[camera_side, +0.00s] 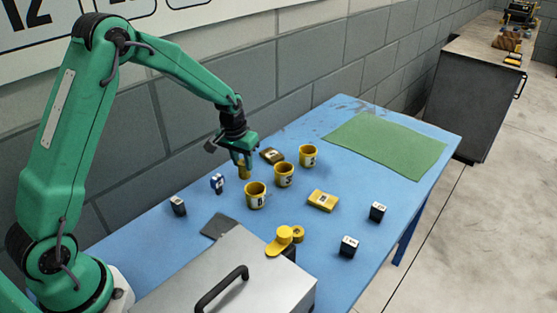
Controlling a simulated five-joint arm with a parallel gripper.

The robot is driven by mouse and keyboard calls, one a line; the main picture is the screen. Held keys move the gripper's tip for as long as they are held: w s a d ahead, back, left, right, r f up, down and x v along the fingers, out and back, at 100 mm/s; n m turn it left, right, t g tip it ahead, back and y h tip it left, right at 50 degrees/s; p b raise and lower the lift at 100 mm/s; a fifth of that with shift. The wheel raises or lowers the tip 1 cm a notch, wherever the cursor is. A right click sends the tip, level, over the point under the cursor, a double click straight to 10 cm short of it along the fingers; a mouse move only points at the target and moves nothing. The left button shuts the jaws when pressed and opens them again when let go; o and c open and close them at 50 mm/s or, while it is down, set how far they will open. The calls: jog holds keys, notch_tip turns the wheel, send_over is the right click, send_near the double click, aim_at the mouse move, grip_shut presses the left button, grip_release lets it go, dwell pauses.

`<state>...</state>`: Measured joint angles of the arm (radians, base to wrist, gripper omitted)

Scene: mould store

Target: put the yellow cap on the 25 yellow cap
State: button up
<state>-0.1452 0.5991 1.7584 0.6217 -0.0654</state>
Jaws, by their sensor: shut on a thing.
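My gripper (243,161) points down above the blue table, shut on a small yellow cap (244,172). The held cap is just behind and left of a yellow cup (255,195) with a dark mark on its label. More yellow caps (284,234) lie beside the grey box, one partly over another. Which of the things bears the number 25 cannot be read at this size. The gap between the held cap and the table cannot be told.
Two more yellow cups (284,175) (308,156) stand in a row. A yellow block (321,200), a brown block (272,155), a blue-white block (217,182) and several black blocks (377,211) lie around. A grey lidded box (230,270) fills the front. A green mat (388,143) is bare.

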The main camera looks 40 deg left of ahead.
jog(key=o, duration=1.1)
jog(key=shift+f, duration=0.1)
jog(key=shift+r, duration=0.2)
notch_tip(320, 180, up, 12)
jog(key=s, duration=0.2)
jog(key=shift+d, duration=0.15)
